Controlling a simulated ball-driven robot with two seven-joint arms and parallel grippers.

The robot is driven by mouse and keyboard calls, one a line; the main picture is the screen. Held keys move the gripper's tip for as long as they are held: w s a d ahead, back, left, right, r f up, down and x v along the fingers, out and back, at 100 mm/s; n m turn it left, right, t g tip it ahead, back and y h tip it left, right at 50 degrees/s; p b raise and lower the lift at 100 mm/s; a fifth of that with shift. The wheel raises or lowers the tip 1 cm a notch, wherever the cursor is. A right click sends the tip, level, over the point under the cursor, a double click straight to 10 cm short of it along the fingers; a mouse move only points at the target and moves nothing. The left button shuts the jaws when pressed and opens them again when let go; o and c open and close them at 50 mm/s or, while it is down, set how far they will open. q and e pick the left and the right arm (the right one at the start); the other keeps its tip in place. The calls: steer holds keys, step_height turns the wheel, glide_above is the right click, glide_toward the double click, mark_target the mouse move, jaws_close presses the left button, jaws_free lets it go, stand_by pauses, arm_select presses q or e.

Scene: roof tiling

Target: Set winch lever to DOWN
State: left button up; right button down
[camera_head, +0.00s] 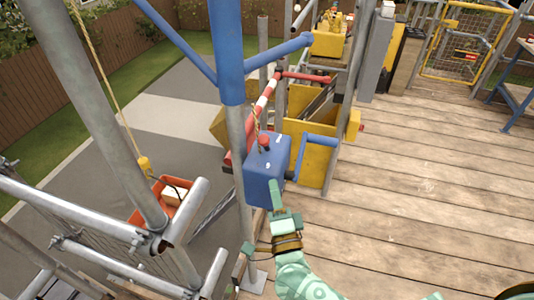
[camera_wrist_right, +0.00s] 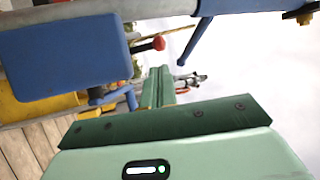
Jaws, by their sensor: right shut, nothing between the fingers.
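The winch is a blue box (camera_head: 267,172) on a grey scaffold pole, left of the middle in the head view. Its lever has a red knob (camera_head: 264,141) near the top of the box. In the wrist view the blue box (camera_wrist_right: 65,55) fills the upper left, and the red knob (camera_wrist_right: 158,43) stands out on a dark stem. My green right gripper (camera_head: 274,185) is shut and empty, at the near face of the box, below the knob. Whether it touches the box cannot be told. My left gripper is not in view.
A blue crank handle (camera_head: 320,140) juts out right of the winch. Yellow bins (camera_head: 312,135) and a red-and-white bar (camera_head: 265,98) stand behind. An orange tub (camera_head: 150,210) hangs by a rope at left, beyond the railings. The plank deck (camera_head: 420,180) at right is clear.

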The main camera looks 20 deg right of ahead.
mark_target(264, 145)
steer(key=p+x, duration=0.1)
steer(key=x, duration=0.8)
steer(key=shift+w+r, duration=0.15)
steer(key=shift+w, duration=0.2)
